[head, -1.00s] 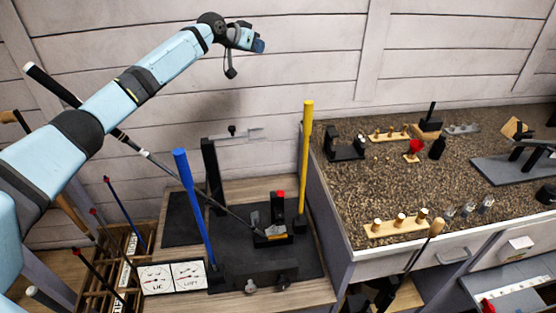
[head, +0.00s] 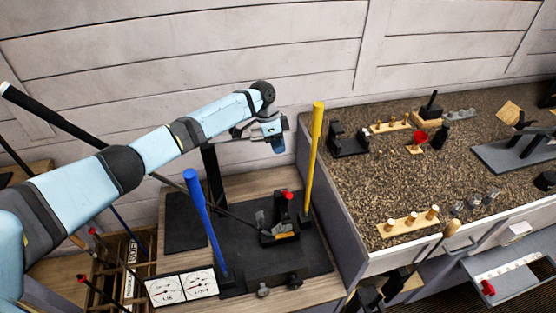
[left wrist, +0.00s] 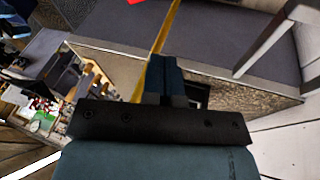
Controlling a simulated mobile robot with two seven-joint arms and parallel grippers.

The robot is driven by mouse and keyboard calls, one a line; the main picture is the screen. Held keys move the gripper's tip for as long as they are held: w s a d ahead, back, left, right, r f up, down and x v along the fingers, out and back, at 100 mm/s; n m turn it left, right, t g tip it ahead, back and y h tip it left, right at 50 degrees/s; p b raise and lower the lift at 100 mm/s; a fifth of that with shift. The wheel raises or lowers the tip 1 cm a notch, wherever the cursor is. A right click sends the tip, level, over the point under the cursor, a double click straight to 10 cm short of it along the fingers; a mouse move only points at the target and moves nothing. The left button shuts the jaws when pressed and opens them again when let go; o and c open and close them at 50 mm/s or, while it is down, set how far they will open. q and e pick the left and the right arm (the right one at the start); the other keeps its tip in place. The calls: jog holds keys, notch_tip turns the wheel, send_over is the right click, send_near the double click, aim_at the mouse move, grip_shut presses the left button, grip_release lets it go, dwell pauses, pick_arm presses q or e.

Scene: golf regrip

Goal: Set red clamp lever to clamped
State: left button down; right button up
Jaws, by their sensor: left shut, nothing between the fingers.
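The red clamp lever (head: 287,194) stands up from the black clamp (head: 282,228) on the bench at lower centre in the head view, its red tip leaning slightly. A golf club shaft (head: 165,180) with a black grip runs from the upper left down to the clamp. My left gripper (head: 277,143) is shut and empty, above and behind the lever, apart from it. Its shut fingers also show in the left wrist view (left wrist: 165,76). A red patch at that view's top edge is too cut off to identify. My right gripper is not in view.
A blue post (head: 205,222) and a yellow post (head: 315,150) rise on either side of the clamp. A black upright (head: 210,175) stands behind. Two dials (head: 182,287) lie in front left. A speckled counter (head: 370,190) with small parts is at the right.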

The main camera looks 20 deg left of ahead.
pick_arm(q)
jog(key=b, duration=0.6)
send_over(286, 191)
jog(key=w+a, duration=0.1)
jog(key=w, duration=0.3)
notch_tip(286, 191, down, 9)
jog(key=s, duration=0.1)
jog(key=s+f, duration=0.2)
jog(key=shift+d, duration=0.25)
jog(key=shift+s+f, duration=0.1)
jog(key=shift+s, duration=0.05)
jog(key=shift+d, duration=0.1)
jog(key=shift+d+p, duration=0.1)
jog(key=shift+p, duration=0.2)
